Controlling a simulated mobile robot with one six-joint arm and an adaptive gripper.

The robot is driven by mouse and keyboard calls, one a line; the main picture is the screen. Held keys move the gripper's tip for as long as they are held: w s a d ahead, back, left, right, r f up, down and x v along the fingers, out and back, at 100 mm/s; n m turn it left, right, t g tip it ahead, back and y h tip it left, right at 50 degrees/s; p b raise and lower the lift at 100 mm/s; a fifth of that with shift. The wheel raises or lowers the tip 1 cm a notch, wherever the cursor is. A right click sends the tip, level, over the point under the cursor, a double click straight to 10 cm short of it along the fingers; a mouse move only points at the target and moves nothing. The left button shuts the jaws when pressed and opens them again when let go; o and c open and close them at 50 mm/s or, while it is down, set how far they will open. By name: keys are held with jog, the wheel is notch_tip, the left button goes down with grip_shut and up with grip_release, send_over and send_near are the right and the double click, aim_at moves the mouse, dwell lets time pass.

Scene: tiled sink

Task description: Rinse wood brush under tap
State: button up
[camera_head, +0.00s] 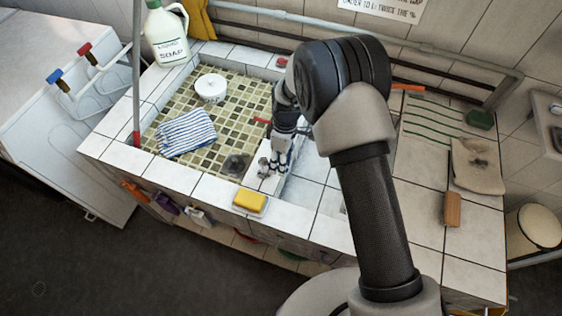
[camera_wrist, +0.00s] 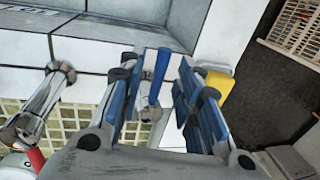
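A brown block that looks like the wood brush (camera_head: 453,210) lies on the right tiled counter, far from my gripper. My gripper (camera_head: 275,165) is low over the white ledge at the right side of the sink basin (camera_head: 225,130). In the wrist view my gripper (camera_wrist: 165,90) has its blue-padded fingers apart, with a blue tap handle (camera_wrist: 158,80) between them; whether they touch it is unclear. A chrome tap part (camera_wrist: 40,108) with a red handle (camera_wrist: 35,158) is at the left of that view. The tap's spout is not clearly visible.
A striped cloth (camera_head: 186,132) and a white round object (camera_head: 210,87) are in the basin. A yellow sponge (camera_head: 249,200) sits on the front edge. A soap bottle (camera_head: 165,35) stands behind. A stained cloth (camera_head: 478,165) lies on the right counter.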

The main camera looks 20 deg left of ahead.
grip_shut()
dwell(0.7)
